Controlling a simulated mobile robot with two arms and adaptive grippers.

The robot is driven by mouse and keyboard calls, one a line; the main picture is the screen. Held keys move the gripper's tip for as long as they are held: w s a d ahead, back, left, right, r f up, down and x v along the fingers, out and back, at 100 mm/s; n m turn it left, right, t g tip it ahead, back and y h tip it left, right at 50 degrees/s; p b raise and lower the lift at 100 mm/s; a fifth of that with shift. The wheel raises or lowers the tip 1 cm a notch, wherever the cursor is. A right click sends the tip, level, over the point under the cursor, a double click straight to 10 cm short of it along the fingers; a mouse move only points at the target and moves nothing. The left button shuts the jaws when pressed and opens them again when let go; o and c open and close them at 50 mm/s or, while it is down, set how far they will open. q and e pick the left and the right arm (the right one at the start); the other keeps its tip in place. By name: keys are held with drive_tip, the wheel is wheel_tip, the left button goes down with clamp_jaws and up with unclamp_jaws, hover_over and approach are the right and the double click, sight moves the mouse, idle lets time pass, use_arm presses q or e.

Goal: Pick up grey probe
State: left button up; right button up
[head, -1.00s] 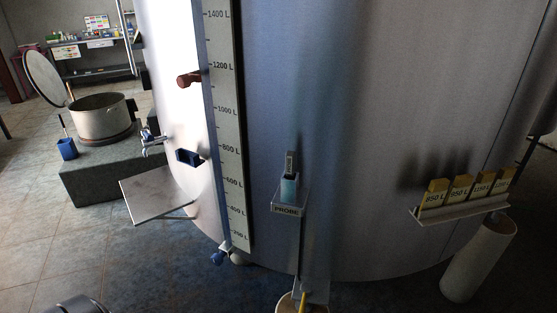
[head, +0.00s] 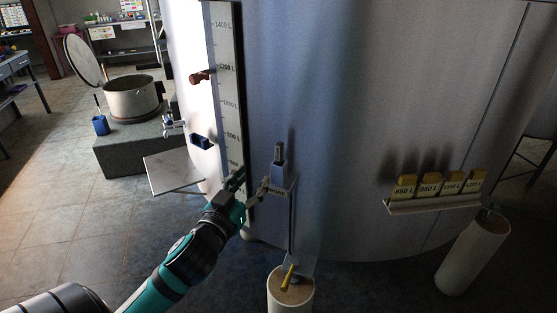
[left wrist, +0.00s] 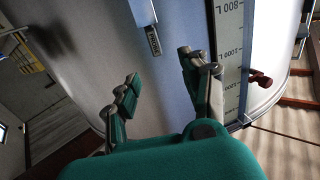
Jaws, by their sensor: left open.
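The grey probe (head: 279,153) stands upright in a small holder (head: 291,187) on the front of the big tank. Its grey top sticks up above a blue part; its lower end is hidden. In the left wrist view the probe's grey top (left wrist: 153,41) shows upside down, beyond the fingertips. My left gripper (head: 252,182) is open and empty, just left of the holder and a little below the probe's top. Its spread fingers also show in the left wrist view (left wrist: 160,66), with the probe apart from them. My right gripper is not in view.
A volume scale (head: 228,100) runs up the tank left of the probe. A brown peg (head: 200,77) and a small shelf (head: 172,172) stick out further left. A rack (head: 434,206) with yellow-topped tags is at the right. A white cylinder (head: 290,295) stands below the holder.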

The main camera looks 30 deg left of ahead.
use_arm(q)
drive_tip(key=p, duration=0.2)
approach(278, 150)
drive_tip(key=a+x, duration=0.1)
drive_tip(key=x, duration=0.4)
drive_tip(key=shift+w+p, duration=0.45)
drive_tip(key=shift+w, duration=0.25)
drive_tip(key=x, duration=0.1)
drive_tip(key=p+x, duration=0.1)
drive_tip(key=x, duration=0.1)
drive_tip(key=shift+w+d+r+p, duration=0.1)
drive_tip(key=shift+w+d+p, duration=0.2)
drive_tip(key=shift+w, duration=0.1)
drive_tip(key=shift+w+a, duration=0.15)
drive_tip(key=shift+w, duration=0.3)
drive_tip(key=shift+s, duration=0.1)
drive_tip(key=shift+c, duration=1.1)
clamp_jaws()
